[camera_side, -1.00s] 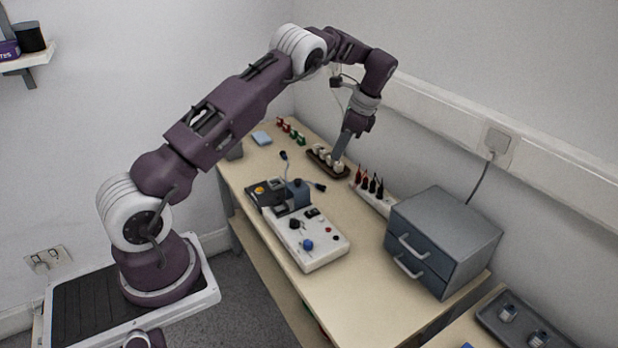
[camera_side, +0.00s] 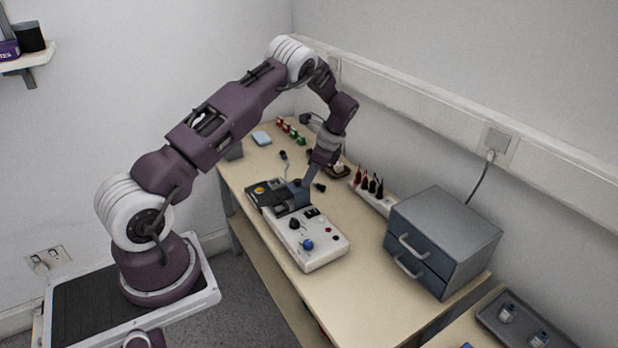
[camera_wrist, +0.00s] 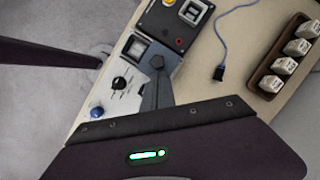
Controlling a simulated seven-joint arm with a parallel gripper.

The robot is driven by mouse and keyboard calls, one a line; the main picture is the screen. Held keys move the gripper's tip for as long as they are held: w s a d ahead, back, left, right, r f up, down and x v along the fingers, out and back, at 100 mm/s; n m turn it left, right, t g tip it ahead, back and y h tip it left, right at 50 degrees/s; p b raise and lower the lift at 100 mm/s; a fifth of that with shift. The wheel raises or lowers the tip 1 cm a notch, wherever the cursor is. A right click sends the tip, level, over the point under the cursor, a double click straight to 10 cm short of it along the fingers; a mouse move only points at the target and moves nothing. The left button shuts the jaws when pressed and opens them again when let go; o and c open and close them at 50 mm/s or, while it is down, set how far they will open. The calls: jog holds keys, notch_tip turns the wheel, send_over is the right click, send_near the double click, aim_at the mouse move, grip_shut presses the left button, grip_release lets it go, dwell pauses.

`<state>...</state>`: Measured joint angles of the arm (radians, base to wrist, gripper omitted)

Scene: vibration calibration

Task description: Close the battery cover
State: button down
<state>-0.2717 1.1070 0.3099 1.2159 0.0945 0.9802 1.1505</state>
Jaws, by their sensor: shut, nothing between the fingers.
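My gripper (camera_side: 308,182) is shut and empty, pointing down beside a blue-grey block (camera_side: 298,195) at the far end of a white control box (camera_side: 318,251). In the wrist view, its grey fingers (camera_wrist: 156,66) lie over the blue-grey block (camera_wrist: 172,53); I cannot tell whether they touch. A black unit (camera_wrist: 154,22) with a yellow button and a white-framed part adjoins the block. The white box (camera_wrist: 117,98) carries a dark square window, a black knob and a blue knob. I cannot make out for certain which part is the battery cover.
A brown rack (camera_wrist: 262,80) of labelled white blocks stands right of a blue cable (camera_wrist: 222,48). A grey drawer cabinet (camera_side: 445,235) and a white holder with dark-tipped pieces (camera_side: 372,197) stand along the wall side. The table front is clear.

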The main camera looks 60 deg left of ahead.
jog(key=s, duration=0.7)
dwell(0.3)
